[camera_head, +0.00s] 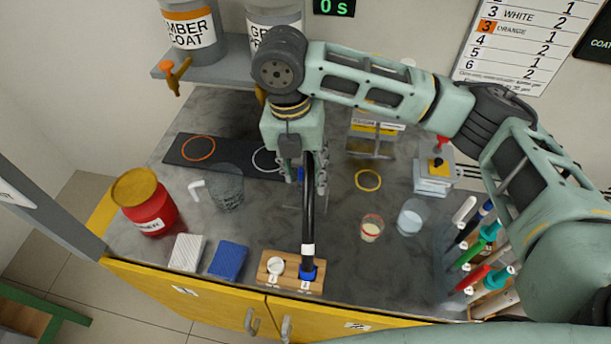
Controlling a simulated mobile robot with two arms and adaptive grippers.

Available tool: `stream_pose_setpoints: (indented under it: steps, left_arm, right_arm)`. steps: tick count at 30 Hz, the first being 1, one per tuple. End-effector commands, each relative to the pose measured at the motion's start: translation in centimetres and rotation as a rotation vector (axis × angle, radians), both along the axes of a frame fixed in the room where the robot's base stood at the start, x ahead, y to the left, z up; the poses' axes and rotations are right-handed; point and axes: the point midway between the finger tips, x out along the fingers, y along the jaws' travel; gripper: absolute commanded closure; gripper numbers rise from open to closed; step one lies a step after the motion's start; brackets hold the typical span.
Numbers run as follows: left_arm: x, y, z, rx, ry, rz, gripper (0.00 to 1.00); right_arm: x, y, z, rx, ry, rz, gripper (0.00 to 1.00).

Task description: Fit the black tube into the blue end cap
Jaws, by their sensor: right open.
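The black tube (308,205) stands roughly upright, with a white band near its lower end. That end meets the blue end cap (308,274), which sits in the right-hand place of a small wooden block (290,287) at the counter's front edge. How deep the tube sits in the cap cannot be told. My right gripper (306,180) points down at the tube's upper part, with its fingers open and apart on either side of it. The tube hides part of the gripper. My left gripper is not in view.
A white cap (275,266) sits in the block's left place. A blue sponge-like block (228,260), a red jar (147,205) and a mesh cup (227,188) are to the left. Two small cups (371,228) (411,217) and a rack of coloured rods (480,258) are to the right.

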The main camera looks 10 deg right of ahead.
Motion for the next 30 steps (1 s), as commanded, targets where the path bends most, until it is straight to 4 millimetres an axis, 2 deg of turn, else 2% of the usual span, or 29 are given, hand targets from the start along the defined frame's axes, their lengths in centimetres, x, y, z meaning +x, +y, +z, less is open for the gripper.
stream_pose_setpoints:
  steps: [2, 4, 10, 13, 16, 22, 25, 30]
  left_arm:
    - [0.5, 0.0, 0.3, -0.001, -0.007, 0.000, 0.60]
    - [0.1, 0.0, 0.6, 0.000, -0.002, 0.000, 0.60]
    - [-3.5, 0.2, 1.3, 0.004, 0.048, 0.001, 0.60]
    - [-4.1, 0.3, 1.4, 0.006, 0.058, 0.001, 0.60]
    - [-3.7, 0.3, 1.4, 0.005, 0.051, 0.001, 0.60]
    - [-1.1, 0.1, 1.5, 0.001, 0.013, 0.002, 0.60]
    - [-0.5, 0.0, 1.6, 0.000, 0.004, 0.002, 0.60]
    - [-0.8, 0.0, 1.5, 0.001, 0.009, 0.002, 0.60]
  right_arm:
    - [-0.1, -0.1, -0.9, 0.001, 0.003, 0.001, 0.59]
    - [0.0, -0.2, -1.5, 0.000, 0.001, 0.000, 0.59]
    - [0.5, -0.7, -4.6, 0.001, 0.002, -0.002, 0.59]
    - [0.5, -0.8, -5.6, 0.003, 0.000, -0.002, 0.59]
    - [0.5, -0.9, -6.1, 0.002, -0.002, -0.001, 0.59]
    - [0.5, -0.8, -6.2, 0.002, -0.003, -0.001, 0.60]
    - [0.5, -0.8, -6.2, 0.002, -0.003, -0.001, 0.68]
    - [0.5, -0.8, -6.1, 0.003, -0.003, -0.001, 0.83]
